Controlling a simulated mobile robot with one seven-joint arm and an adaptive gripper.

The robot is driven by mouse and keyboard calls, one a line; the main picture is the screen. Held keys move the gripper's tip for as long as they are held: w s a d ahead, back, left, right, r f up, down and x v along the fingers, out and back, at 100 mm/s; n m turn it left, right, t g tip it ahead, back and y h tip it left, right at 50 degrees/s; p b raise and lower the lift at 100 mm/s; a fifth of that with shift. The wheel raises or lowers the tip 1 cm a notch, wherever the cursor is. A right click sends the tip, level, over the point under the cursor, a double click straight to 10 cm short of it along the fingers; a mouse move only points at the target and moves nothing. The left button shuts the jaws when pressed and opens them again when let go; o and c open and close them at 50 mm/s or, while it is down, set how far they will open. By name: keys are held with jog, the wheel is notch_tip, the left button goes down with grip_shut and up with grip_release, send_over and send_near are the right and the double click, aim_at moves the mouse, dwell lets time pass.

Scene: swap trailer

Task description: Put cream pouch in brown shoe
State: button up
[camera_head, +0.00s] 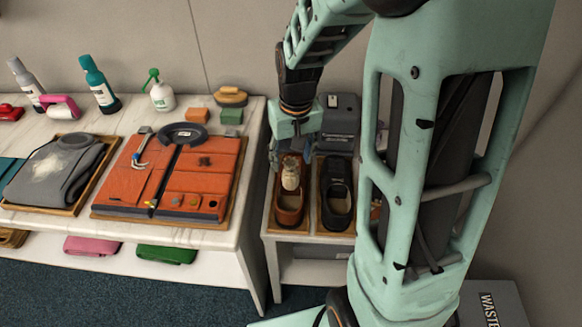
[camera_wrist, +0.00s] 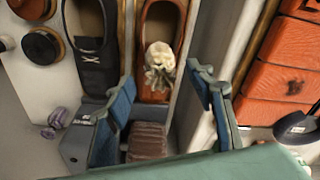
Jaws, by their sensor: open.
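The brown shoe (camera_head: 290,217) stands on a low white stand, left of a black shoe. The cream pouch (camera_head: 290,172) is at the shoe's upper front, by the inner edge of the opening; I cannot tell how far inside it sits. In the wrist view the brown shoe (camera_wrist: 161,18) is at top centre, with the ruffled cream pouch (camera_wrist: 160,66) over its front part. My gripper (camera_head: 294,146) hangs just above the toe end. In the wrist view my gripper (camera_wrist: 160,88) is open, its blue-padded fingers either side of the toe, apart from the pouch.
The black shoe (camera_head: 337,208) stands close on the right. A dark grey box (camera_head: 340,118) is behind the shoes. The white table (camera_head: 255,135) at left holds an orange garment (camera_head: 130,180), bottles and brushes. A waste bin (camera_head: 497,303) is at bottom right.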

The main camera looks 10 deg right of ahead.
jog(key=shift+s+r, duration=0.15)
jog(key=shift+r, duration=0.8)
jog(key=shift+s+r, duration=0.1)
jog(key=shift+r, duration=0.85)
